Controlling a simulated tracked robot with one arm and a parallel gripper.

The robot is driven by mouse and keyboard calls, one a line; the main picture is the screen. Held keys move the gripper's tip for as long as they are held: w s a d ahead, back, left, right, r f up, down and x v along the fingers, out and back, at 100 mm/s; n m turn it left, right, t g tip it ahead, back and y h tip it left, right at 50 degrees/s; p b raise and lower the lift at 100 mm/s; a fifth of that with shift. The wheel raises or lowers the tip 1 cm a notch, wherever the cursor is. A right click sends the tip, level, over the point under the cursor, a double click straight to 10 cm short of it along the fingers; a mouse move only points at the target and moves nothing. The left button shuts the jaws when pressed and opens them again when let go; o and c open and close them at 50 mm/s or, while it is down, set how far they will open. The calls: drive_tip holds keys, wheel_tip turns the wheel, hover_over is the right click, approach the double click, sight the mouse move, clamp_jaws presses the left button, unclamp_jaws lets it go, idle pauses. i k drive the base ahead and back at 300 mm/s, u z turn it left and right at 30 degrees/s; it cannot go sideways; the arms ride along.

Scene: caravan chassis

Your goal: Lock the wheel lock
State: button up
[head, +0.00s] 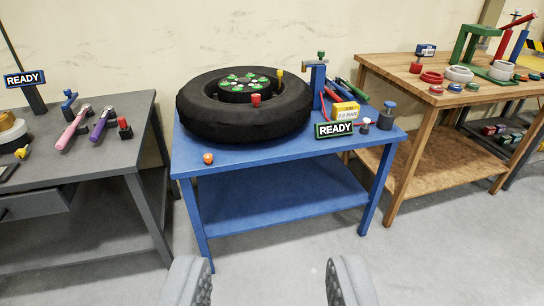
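A black tyre lies flat on the blue table, and its side wall (215,112) faces up. In its middle is a hub (245,84) with several green pieces and light caps. A red knob (256,100) stands at the hub's near edge and a yellow knob (280,75) at its right. A blue post (318,85) with a small greenish top stands right of the tyre. I cannot tell which of these is the wheel lock. My gripper (268,280) is open and empty at the bottom of the head view, in front of the table and apart from everything.
On the blue table (240,155) are a READY sign (334,129), a yellow gauge box (346,111), a blue weight-like piece (387,115) and an orange knob (208,158). A grey bench (95,160) stands left, a wooden bench (400,75) right. The floor in front is clear.

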sight(209, 158)
drive_tip(key=i, duration=1)
